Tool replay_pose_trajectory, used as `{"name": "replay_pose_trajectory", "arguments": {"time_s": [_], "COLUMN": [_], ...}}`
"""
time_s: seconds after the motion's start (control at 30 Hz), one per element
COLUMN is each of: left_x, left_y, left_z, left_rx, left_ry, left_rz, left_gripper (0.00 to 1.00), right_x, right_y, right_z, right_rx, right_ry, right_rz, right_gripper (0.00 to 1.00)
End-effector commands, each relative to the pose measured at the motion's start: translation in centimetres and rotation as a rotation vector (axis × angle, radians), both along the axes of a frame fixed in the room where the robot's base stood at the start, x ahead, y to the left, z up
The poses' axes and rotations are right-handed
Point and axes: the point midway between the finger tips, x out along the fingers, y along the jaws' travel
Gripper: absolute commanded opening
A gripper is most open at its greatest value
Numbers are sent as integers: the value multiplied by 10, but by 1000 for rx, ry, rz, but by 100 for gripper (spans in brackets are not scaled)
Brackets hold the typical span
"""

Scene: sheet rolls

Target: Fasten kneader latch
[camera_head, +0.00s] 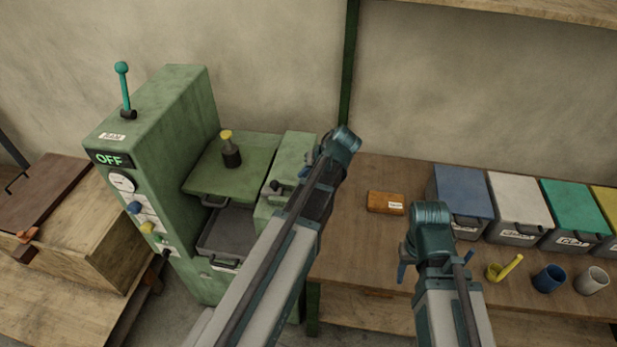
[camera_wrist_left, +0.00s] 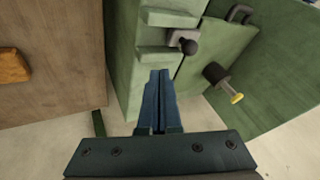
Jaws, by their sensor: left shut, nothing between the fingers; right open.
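The green kneader machine (camera_head: 165,120) stands at left, its panel reading OFF. Its green lid plate (camera_head: 250,155) carries a yellow-topped dark knob (camera_head: 231,150), also seen in the left wrist view (camera_wrist_left: 220,80). A small latch with a black ball knob (camera_head: 277,186) sits on the green block at the lid's right; it shows clearly in the left wrist view (camera_wrist_left: 188,45). My left gripper (camera_wrist_left: 159,75) is shut and empty, pointing at the block near the latch, apart from the knob. In the head view my left arm partly hides the block. My right gripper (camera_head: 403,268) is open over the table.
The wooden table (camera_head: 360,235) holds a labelled orange-brown block (camera_head: 386,202), several lidded bins at the back right, a yellow scoop (camera_head: 505,268) and two cups. A grey tray (camera_head: 228,240) sits below the lid. A wooden crate (camera_head: 100,240) stands at far left.

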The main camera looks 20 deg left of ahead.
Motion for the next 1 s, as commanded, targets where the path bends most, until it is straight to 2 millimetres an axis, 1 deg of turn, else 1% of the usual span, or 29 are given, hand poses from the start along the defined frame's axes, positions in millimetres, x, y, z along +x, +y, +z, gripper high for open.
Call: {"name": "replay_pose_trajectory", "arguments": {"time_s": [0.03,0.27,0.4,0.6,1.0], "left_x": [2,7,-4,-9,-10], "left_y": [6,25,43,57,60], "left_z": [-15,-43,-42,-44,-44], "left_rx": [0,1,0,-1,-1], "left_ry": [0,0,0,0,0], "left_rz": [2,1,2,1,-1], "left_gripper": [0,0,0,0,0], "right_x": [0,0,0,0,0], "right_y": [0,0,0,0,0], "right_z": [-15,-43,-42,-44,-44], "right_rx": [0,0,0,0,0], "right_ry": [0,0,0,0,0], "right_rz": [0,0,0,-1,-1], "right_gripper": [52,52,52,52,52]}}
